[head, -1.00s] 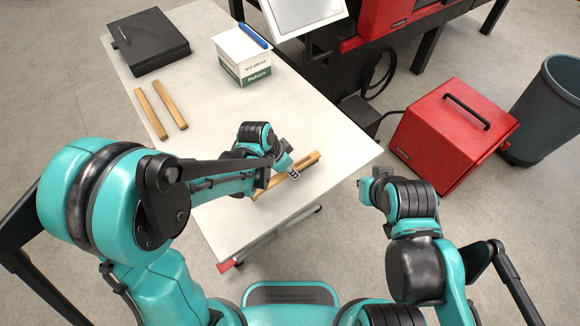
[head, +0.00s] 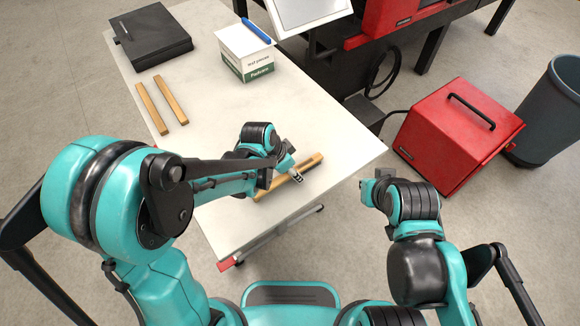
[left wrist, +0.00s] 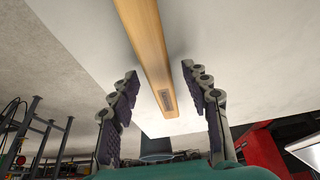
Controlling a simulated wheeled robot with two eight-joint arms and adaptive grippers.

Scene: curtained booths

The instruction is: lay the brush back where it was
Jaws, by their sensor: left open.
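The brush shows as a long wooden bar (head: 309,163) near the right corner of the pale table, slanting from lower left to upper right. My left gripper (head: 292,174) is over its middle and hides part of it. In the left wrist view the wooden bar (left wrist: 150,40) runs between the two spread fingers of my left gripper (left wrist: 159,73), with a gap on each side. A small dark label is on its near end. No bristles can be made out. My right gripper (head: 369,190) is off the table's right edge, too small to tell open or shut.
Two wooden bars (head: 171,99) lie on the pale table (head: 215,115) at the left. A black case (head: 153,42) and a white-green box (head: 246,55) with a blue marker (head: 256,30) stand behind. A red box (head: 455,135) and a grey bin (head: 552,110) are on the floor.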

